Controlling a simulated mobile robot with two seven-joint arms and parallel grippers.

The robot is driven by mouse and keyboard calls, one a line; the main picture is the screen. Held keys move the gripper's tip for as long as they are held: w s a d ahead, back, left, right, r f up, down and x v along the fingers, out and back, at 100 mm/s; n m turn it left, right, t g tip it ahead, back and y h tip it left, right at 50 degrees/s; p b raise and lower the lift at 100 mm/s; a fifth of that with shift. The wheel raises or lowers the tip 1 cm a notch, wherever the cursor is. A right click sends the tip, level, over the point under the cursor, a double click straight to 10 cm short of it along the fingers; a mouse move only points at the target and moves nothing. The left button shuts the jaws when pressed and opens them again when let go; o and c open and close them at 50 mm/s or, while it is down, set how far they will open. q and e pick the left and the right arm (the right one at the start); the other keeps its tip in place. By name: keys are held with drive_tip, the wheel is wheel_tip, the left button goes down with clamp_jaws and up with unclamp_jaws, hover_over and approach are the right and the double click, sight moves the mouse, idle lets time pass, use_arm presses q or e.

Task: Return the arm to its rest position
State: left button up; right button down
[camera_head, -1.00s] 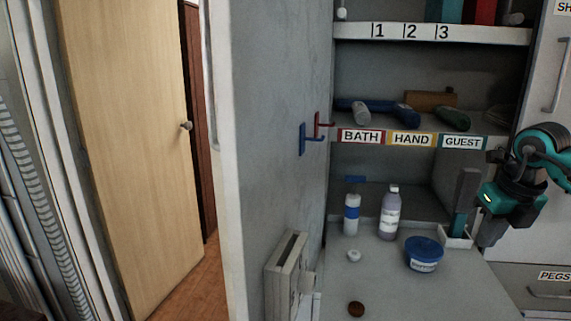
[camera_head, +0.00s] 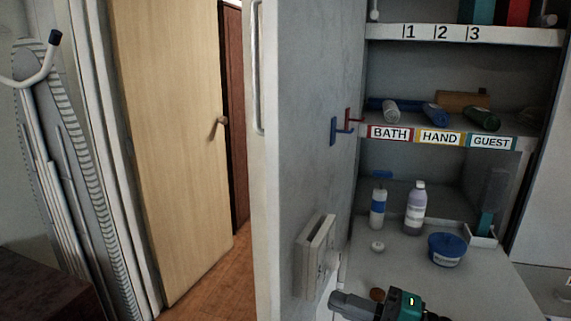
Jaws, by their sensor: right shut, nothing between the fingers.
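My right gripper (camera_head: 343,301) is at the bottom edge of the head view, with its dark fingers pointing left and its teal body behind them. It is shut and empty. It hides part of the counter's front, close to a small brown round piece (camera_head: 377,294). My right arm is mostly out of view below. My left gripper is not in view.
On the counter (camera_head: 405,262) stand a blue-banded bottle (camera_head: 377,212), a purple bottle (camera_head: 414,212), a white cap (camera_head: 377,247) and a blue-lidded tub (camera_head: 446,251). A shelf (camera_head: 440,118) holds rolled towels. A wall box (camera_head: 313,258) is left of the gripper.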

drive_tip(key=s+d+f+m+h, duration=0.2)
drive_tip(key=s+f+m+h, duration=0.3)
drive_tip(key=f+m, duration=0.3)
drive_tip(key=s+d+f+m+t+h, duration=0.1)
drive_tip(key=s+d+f+m+h, duration=0.2)
drive_tip(key=s+f+m+h, duration=0.2)
drive_tip(key=s+d+f+m+t+h, duration=0.1)
drive_tip(key=s+f+m+h, duration=0.3)
drive_tip(key=f+m, duration=0.7)
drive_tip(key=shift+s+d+m+h, duration=0.45)
drive_tip(key=shift+d+m, duration=0.25)
drive_tip(key=shift+m, duration=0.4)
drive_tip(key=shift+w, duration=0.1)
